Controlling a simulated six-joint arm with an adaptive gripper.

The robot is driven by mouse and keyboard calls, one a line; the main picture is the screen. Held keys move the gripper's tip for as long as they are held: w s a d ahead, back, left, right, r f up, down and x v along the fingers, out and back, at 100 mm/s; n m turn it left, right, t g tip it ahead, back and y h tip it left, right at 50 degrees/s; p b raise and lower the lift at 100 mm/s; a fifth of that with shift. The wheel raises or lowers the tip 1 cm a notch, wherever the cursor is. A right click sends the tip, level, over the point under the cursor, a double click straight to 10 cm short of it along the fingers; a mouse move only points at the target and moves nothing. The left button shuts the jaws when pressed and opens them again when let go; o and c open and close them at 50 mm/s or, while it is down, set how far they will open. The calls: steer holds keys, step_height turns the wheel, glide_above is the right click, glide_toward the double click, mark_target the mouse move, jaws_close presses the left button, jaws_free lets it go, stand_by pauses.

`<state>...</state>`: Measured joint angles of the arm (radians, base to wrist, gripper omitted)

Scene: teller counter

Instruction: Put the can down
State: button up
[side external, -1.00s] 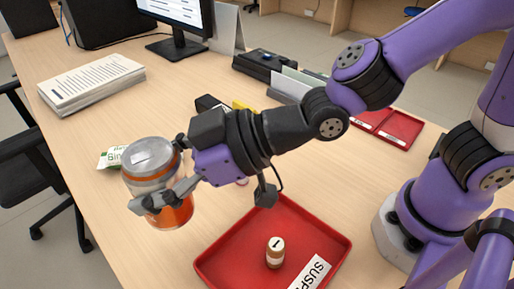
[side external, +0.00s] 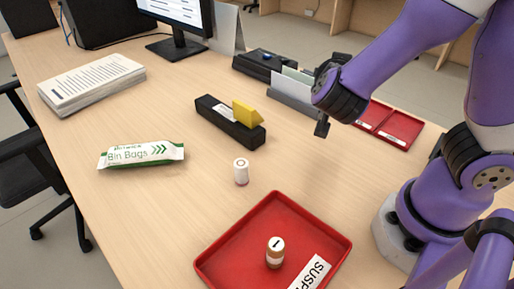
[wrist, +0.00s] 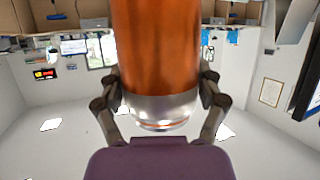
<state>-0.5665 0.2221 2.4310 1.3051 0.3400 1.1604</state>
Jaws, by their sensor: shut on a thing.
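The can (wrist: 155,40) is orange with a silver end and fills the upper middle of the wrist view. My gripper (wrist: 160,88) is shut on it, with one finger on each side. The can is off the counter; the room behind it appears upside down in the wrist view. In the side view neither the can nor the gripper fingers can be made out.
On the counter (side external: 130,215) are a red tray (side external: 225,255) holding a small bottle (side external: 275,252), a white-capped bottle (side external: 241,172), a bin bags packet (side external: 140,154), a black holder (side external: 228,122) with a yellow block (side external: 247,114), and a paper stack (side external: 92,84). The left front is clear.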

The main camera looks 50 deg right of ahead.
steer(key=s+d+f+m+g+h, duration=0.1)
steer(key=s+d+f+m+g, duration=0.15)
steer(key=s+m+g, duration=0.3)
steer(key=shift+s+d+f, duration=0.15)
steer(key=shift+f, duration=1.05)
steer(key=shift+s+d+f, duration=0.1)
steer(key=shift+d+f, duration=0.1)
steer(key=shift+f, duration=1)
steer(key=shift+s+d+f, duration=0.15)
steer(key=shift+f, duration=1.05)
steer(key=o, duration=1.3)
steer(key=shift+f, duration=0.1)
